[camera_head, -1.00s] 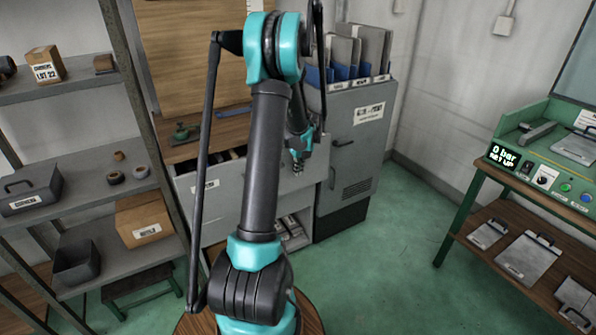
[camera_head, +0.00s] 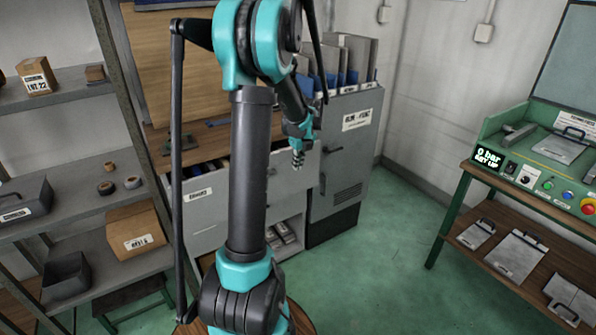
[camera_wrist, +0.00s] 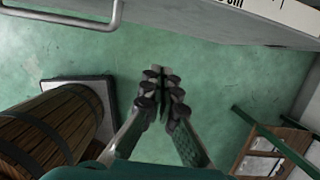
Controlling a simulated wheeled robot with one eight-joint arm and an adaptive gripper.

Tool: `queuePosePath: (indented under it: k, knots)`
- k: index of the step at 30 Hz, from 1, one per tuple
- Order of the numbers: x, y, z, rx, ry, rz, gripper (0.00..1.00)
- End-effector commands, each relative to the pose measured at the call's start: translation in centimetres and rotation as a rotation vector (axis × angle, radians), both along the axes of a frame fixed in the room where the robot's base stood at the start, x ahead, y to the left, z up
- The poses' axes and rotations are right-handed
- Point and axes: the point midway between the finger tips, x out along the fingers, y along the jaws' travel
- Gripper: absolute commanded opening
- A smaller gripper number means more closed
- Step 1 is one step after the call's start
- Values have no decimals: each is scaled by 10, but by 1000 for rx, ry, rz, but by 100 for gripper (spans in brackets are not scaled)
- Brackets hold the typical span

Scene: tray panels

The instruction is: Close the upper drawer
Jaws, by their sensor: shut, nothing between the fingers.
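The upper drawer (camera_head: 198,195) is the wide grey drawer with a white label, under the wooden worktop in the head view. It stands pulled out, with its open top and some contents showing behind the front. My arm hides its middle. My gripper (camera_head: 298,160) is shut and empty, at the right end of the drawer front, pointing down. In the wrist view my gripper (camera_wrist: 162,92) hangs over the green floor. A grey panel (camera_wrist: 190,20) with a bar handle (camera_wrist: 68,22) and a white label crosses the top there, apart from the fingertips.
A tall grey cabinet (camera_head: 345,155) with files on top stands right of the drawer. Shelving (camera_head: 80,205) with boxes is at left. A green bench (camera_head: 530,185) stands at right, with clear floor (camera_head: 390,240) between. A wooden barrel (camera_wrist: 45,135) shows in the wrist view.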

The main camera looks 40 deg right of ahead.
Motion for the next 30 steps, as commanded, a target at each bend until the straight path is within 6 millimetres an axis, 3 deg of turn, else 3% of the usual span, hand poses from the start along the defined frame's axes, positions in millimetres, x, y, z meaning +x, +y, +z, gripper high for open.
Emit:
queuePosePath:
  k: [5, 10, 18, 23, 30]
  knots:
    - [-16, -21, -13, 8, -109, 0, 0]
    - [-45, -55, -28, -22, -310, 2, 0]
    - [-80, -88, -31, -112, -506, -3, 0]
    - [-77, -92, -36, -124, -525, -1, 0]
    - [-49, -97, -64, -122, -523, 1, 0]
